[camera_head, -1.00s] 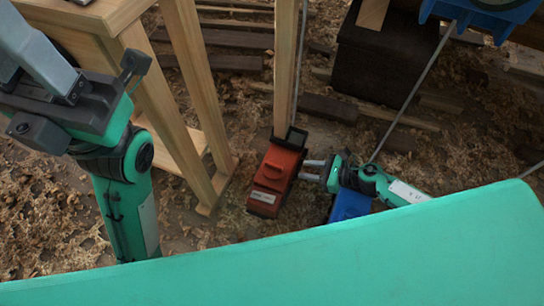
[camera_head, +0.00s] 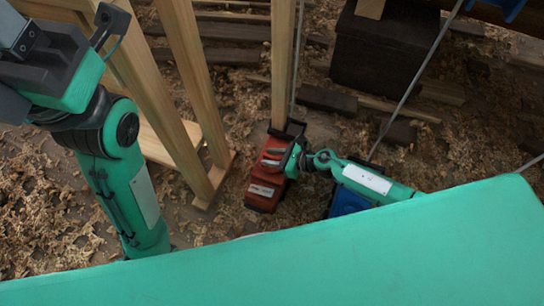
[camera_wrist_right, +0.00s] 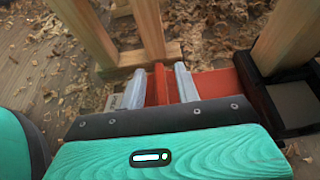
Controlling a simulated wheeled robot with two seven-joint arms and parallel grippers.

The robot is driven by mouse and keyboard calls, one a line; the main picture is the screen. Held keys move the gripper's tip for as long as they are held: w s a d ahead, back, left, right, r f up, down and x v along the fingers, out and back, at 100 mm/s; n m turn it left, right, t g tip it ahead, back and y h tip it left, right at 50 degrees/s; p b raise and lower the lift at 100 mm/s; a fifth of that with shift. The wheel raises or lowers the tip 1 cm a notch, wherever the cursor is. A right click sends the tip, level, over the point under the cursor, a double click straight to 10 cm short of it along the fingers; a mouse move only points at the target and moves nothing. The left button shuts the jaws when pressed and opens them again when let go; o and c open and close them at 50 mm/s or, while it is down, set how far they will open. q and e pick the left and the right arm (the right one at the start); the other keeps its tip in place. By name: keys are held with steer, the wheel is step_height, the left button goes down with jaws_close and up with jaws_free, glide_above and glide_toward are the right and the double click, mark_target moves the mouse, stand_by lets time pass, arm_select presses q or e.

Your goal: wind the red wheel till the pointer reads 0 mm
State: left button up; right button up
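A red box-shaped unit (camera_head: 266,186) with pale labels stands on the ground at the foot of a wooden post (camera_head: 283,70). My right gripper (camera_head: 288,160) is over the right side of its top. In the right wrist view my right gripper (camera_wrist_right: 160,84) has its two grey fingers either side of an upright red bar (camera_wrist_right: 160,83), with a gap showing on both sides. I cannot make out a round wheel, the pointer or its scale. My left gripper (camera_head: 16,38) is at the upper left, partly cut off by the picture's edge; its finger gap is not clear.
Wooden trestle legs (camera_head: 195,90) stand left of the red unit. A blue unit (camera_head: 349,202) is under my right arm, and a dark block (camera_head: 385,45) stands behind. Thin slanting rods cross the right side. Shavings and loose planks cover the ground.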

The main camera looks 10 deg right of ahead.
jaws_close()
steer(key=shift+r+p, duration=0.1)
steer(key=shift+p, duration=0.3)
